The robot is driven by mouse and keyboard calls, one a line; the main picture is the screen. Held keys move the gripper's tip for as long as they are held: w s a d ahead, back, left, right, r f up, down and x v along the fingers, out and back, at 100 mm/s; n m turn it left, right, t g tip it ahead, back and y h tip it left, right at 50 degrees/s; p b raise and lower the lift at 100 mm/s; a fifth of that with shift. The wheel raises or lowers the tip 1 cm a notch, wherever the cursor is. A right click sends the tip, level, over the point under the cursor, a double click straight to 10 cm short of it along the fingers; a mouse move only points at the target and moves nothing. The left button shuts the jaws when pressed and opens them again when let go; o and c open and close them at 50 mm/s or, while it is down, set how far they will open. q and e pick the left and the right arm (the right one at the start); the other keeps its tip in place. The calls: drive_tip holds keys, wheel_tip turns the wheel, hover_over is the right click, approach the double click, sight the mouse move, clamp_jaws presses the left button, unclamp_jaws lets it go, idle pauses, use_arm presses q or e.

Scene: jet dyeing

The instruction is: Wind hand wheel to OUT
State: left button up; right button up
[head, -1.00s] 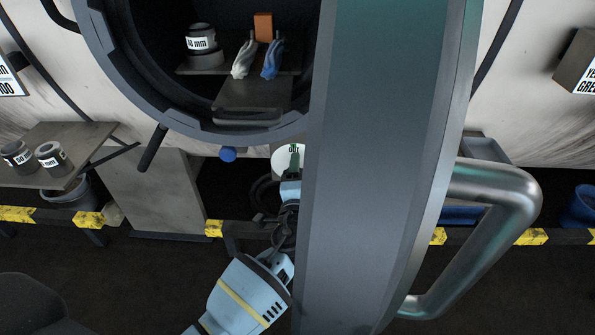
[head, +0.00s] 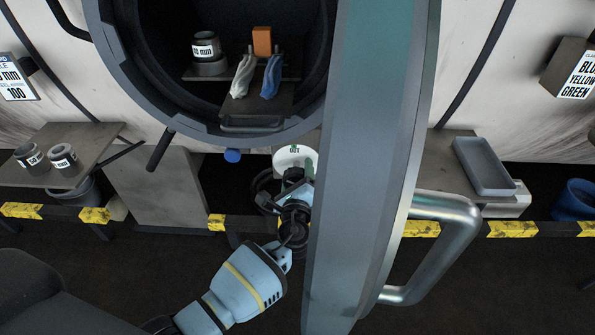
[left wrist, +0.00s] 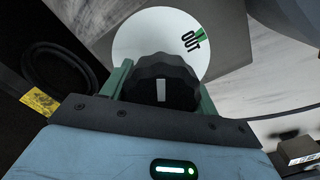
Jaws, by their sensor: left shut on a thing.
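In the head view the dial (head: 295,156) shows below the round vessel opening. My left gripper (left wrist: 162,88) has its green fingers on either side of the knob and is shut on it. In the head view my left gripper (head: 296,182) hides the knob. The white mark points roughly straight along the gripper, apart from OUT. My right gripper is not in view.
The big open door (head: 375,150) with its handle (head: 450,240) stands close to the right of my left arm. A yellow-black rail (head: 95,215) runs across low down. A shelf (head: 100,140) with cups is at left, a grey tray (head: 485,165) at right.

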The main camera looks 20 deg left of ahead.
use_arm(q)
drive_tip(key=shift+r+m+p, duration=0.1)
drive_tip(key=shift+m+p, duration=0.25)
drive_tip(key=shift+m, duration=0.65)
drive_tip(key=m+p, duration=0.2)
drive_tip(key=m, duration=0.2)
drive_tip(key=shift+a, duration=0.15)
drive_tip(key=m, duration=0.2)
drive_tip(key=shift+m+p, duration=0.3)
drive_tip(key=shift+p, duration=0.05)
drive_tip(key=shift+s+a+m+p, duration=0.1)
drive_tip(key=shift+m+p, duration=0.2)
drive_tip(key=shift+m, duration=0.6)
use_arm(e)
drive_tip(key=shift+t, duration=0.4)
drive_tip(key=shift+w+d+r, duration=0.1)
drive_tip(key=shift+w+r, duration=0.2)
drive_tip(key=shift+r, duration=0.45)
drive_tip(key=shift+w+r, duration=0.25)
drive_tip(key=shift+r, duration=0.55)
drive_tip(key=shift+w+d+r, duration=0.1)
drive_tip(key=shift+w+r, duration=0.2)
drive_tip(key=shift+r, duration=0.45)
use_arm(q)
drive_tip(key=shift+f, duration=0.2)
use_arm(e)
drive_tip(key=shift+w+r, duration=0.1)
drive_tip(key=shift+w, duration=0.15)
